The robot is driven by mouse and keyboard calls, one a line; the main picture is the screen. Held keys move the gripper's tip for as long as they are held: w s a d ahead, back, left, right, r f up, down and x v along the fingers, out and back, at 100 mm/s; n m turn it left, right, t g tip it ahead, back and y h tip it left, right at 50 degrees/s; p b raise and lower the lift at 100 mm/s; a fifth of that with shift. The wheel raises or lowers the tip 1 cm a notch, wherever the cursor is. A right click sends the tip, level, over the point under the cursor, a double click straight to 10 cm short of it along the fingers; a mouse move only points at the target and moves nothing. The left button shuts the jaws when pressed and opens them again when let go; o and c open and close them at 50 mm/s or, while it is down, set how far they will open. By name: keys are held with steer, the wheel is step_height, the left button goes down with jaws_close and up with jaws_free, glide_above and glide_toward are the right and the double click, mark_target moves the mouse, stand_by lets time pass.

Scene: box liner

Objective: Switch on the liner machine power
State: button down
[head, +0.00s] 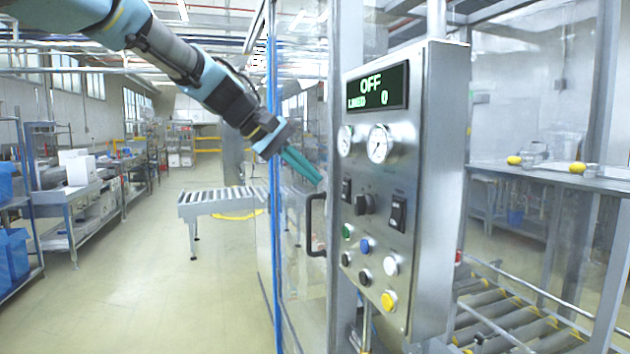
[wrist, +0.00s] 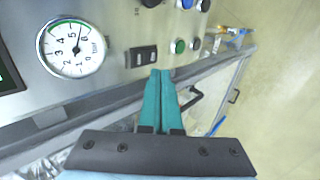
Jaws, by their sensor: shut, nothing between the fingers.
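The liner machine's metal control panel (head: 415,150) faces me at the right of the head view. Its display (head: 377,88) reads OFF, with "LINED 0" below. Two dark rocker switches sit on it, a left one (head: 346,190) and a right one (head: 397,213), with a black rotary knob (head: 363,204) between. The left rocker also shows in the wrist view (wrist: 143,56), beside the fingertips. My gripper (head: 319,181) has its teal fingers together and empty, just left of the panel. In the wrist view its fingertips (wrist: 161,72) are close to that rocker; contact cannot be told.
Gauges (head: 380,143) sit above the switches, and green (head: 348,231), blue (head: 367,245), white, black and yellow buttons below. A black door handle (head: 315,225) stands out left of the panel. A roller conveyor (head: 220,203) stands behind. Floor at left is clear.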

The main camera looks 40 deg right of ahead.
steer(key=b+v, duration=0.2)
steer(key=v, duration=0.6)
steer(key=shift+a, duration=0.15)
steer(key=shift+a+f+b, duration=0.1)
steer(key=shift+f+b, duration=0.5)
steer(key=shift+f, duration=0.05)
steer(key=shift+a, duration=0.1)
stand_by(0.4)
